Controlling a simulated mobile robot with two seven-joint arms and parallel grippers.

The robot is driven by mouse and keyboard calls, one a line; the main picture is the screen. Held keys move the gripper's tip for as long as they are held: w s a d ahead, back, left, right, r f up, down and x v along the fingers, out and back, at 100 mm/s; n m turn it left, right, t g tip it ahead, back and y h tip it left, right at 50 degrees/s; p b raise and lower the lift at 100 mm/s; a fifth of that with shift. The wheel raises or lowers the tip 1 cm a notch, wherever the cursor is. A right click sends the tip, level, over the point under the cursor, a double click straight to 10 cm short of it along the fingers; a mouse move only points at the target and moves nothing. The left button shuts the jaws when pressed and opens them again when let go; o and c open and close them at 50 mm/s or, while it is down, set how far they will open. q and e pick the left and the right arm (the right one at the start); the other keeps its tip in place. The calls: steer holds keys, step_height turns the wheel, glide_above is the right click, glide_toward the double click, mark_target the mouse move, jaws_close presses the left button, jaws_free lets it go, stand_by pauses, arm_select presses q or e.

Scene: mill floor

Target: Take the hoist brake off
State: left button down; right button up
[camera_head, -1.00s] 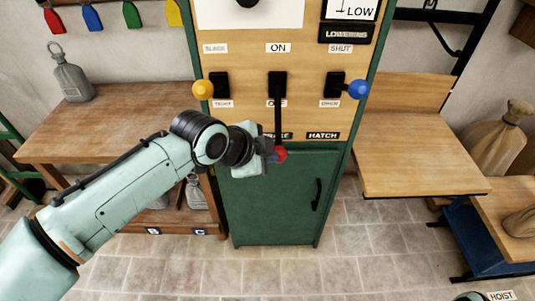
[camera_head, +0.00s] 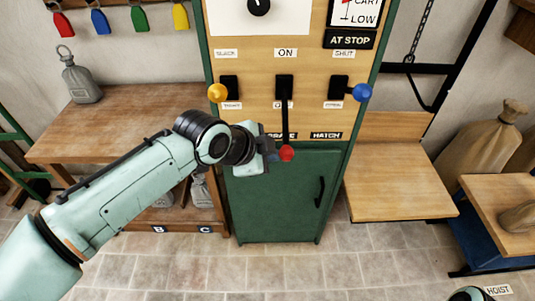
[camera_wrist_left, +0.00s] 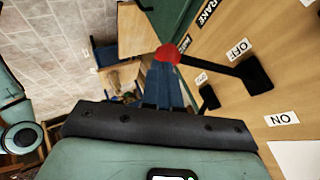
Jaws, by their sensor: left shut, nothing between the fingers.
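The middle lever (camera_head: 284,112) on the wooden panel hangs down from its black slot, away from the ON label and toward the lower label. Its red knob (camera_head: 287,153) is at the bottom. In the wrist view the lever (camera_wrist_left: 226,68) lies toward the OFF label (camera_wrist_left: 237,48), with the red knob (camera_wrist_left: 168,53) at the fingertips. My left gripper (camera_head: 273,150) is shut and empty, just left of the knob; I cannot tell whether it touches. The label below is partly hidden by the gripper. My right gripper is not in view.
A yellow-knobbed lever (camera_head: 217,92) and a blue-knobbed lever (camera_head: 361,92) flank the middle one. The sign (camera_head: 349,40) reads AT STOP. A wooden platform (camera_head: 400,185) hangs at right, beside sacks (camera_head: 487,143). A workbench (camera_head: 110,125) stands left. Floor in front is clear.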

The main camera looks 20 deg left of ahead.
arm_select(q)
steer(key=s+a+r+p, duration=0.1)
steer(key=s+a+r, duration=0.1)
steer(key=s+r, duration=0.3)
steer(key=s, duration=0.3)
steer(key=shift+s+a+r, duration=0.2)
steer(key=shift+s+r, duration=0.05)
steer(key=shift+r, duration=0.05)
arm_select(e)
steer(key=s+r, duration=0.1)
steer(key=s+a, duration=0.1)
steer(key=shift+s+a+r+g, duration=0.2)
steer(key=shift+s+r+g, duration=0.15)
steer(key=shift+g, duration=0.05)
